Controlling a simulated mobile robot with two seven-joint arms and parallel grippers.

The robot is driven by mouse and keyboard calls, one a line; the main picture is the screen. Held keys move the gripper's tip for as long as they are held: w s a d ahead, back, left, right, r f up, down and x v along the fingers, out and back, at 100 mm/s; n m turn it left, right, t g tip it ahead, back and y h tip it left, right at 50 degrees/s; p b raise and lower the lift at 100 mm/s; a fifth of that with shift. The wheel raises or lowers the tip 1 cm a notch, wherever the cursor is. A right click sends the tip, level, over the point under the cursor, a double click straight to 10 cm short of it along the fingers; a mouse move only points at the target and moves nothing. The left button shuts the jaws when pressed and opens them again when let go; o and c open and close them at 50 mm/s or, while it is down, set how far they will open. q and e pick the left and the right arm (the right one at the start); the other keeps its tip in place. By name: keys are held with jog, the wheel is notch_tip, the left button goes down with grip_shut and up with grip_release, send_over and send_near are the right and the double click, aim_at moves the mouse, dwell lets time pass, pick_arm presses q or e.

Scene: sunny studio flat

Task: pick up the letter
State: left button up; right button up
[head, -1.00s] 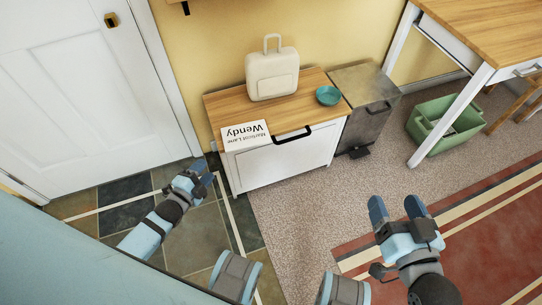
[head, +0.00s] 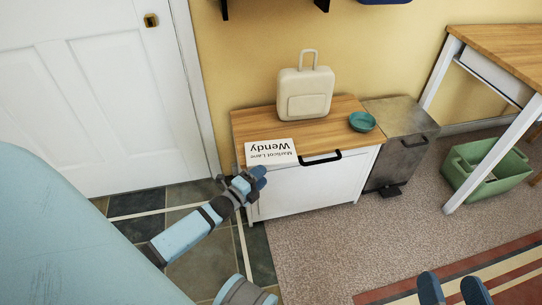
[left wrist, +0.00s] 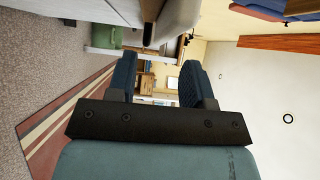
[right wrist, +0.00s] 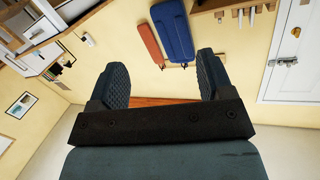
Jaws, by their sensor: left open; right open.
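The letter (head: 271,152) is a white sheet printed "Wendy" and "Marlicot Lane". It lies on the front left part of the wooden top of a small white cabinet (head: 310,187), reaching the front edge. My left gripper (head: 258,176) is just in front of and below the letter, near the cabinet's left front corner, apart from the letter as far as I can tell. Its fingers are apart and empty in the left wrist view (left wrist: 160,80). My right gripper (head: 455,290) is open and empty at the bottom right, far from the letter; it also shows in the right wrist view (right wrist: 160,85).
A cream case (head: 305,92) and a teal bowl (head: 362,122) stand on the cabinet top. A metal bin (head: 401,145) is right of the cabinet. A green crate (head: 485,170) sits under a wooden table (head: 508,45). A white door (head: 95,90) is at the left.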

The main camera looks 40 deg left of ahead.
aim_at(274, 165)
pick_arm(q)
jog(key=w+b, duration=0.2)
jog(key=w, duration=0.3)
jog(key=shift+d+r+b, duration=0.1)
jog(key=shift+d+b, duration=0.3)
jog(key=shift+w+r, duration=0.15)
jog(key=shift+w, duration=0.15)
pick_arm(e)
jog(key=shift+w+d+r+n+t, duration=0.1)
jog(key=shift+w+d+n+t, duration=0.4)
jog(key=shift+w+n, duration=0.35)
pick_arm(q)
jog(key=shift+c, duration=0.2)
pick_arm(e)
jog(key=shift+s, duration=0.1)
pick_arm(q)
grip_shut()
